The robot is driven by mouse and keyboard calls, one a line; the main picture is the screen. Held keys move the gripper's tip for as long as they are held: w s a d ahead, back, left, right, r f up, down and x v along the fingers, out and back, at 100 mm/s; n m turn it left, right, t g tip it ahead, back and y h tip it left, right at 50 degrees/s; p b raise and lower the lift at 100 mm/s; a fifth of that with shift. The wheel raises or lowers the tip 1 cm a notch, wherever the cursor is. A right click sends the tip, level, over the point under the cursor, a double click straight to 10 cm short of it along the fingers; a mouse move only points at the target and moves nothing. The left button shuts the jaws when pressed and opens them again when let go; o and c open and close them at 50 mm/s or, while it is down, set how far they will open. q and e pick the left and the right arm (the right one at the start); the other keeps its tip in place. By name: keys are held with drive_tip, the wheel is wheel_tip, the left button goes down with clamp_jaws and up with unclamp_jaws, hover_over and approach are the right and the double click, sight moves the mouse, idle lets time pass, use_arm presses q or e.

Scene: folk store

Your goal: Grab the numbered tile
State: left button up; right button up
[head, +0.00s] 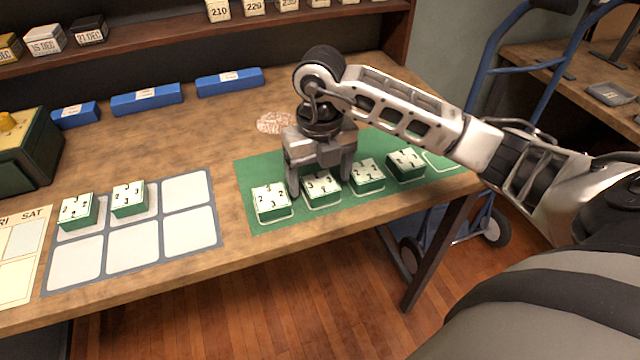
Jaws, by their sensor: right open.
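Several green-sided tiles with white, numbered tops stand in a row on the green mat (262,168): the leftmost tile (270,200), the second tile (322,188), the third tile (367,175) and the rightmost tile (406,164). My right gripper (320,184) is open and points down at the second tile. One finger shows on each side of that tile, near its back part. I cannot tell whether the fingers touch it. Two like tiles sit on the grey grid mat (160,245): one tile (77,210) at the left and another tile (128,198) beside it. My left gripper is not in view.
Blue blocks (147,99) with labels line the back of the table (225,130). A dark green box (28,150) stands at the left, above a calendar sheet (20,255). A shelf (180,35) with small boxes runs behind. A blue hand truck (490,75) stands at the right.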

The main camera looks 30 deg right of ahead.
drive_tip(key=shift+f, duration=0.8)
drive_tip(key=c, duration=1.1)
drive_tip(key=shift+c, duration=0.2)
drive_tip(key=shift+r, duration=0.2)
